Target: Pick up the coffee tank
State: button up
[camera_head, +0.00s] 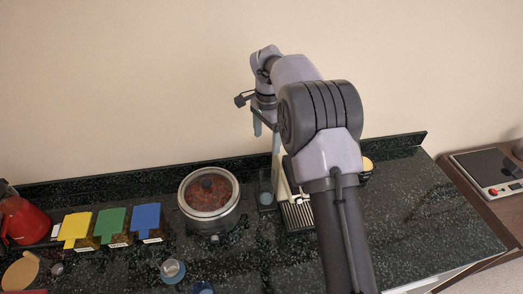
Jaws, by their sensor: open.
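My gripper (266,131) is at the end of my arm, in the upper middle of the head view. It hangs fingers down in front of the wall, above the back of the counter. It is open, with nothing visible between its fingers. Below it stands a pale coffee-machine-like unit (281,184) with a ribbed dark drip tray (297,215), partly hidden by my arm. A small dark upright container (265,190) stands at its left side. I cannot tell for certain which part is the coffee tank.
A round glass-lidded pot (209,195) stands left of the unit. Yellow (76,229), green (111,224) and blue (146,218) boxes and a red jug (24,220) are farther left. A clear cup (172,270) is in front. The dark counter's right part (420,215) is clear.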

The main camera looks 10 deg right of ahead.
send_over(267, 172)
jog(key=s, duration=0.1)
notch_tip(267, 172, down, 5)
jog(key=f, duration=0.7)
jog(key=shift+w+d+b, duration=0.15)
jog(key=shift+d+b, duration=0.15)
jog(key=shift+b, duration=0.1)
jog(key=f, duration=0.5)
jog(key=shift+w+a, duration=0.3)
jog(key=shift+w, duration=0.05)
jog(key=shift+c, duration=1.2)
grip_shut()
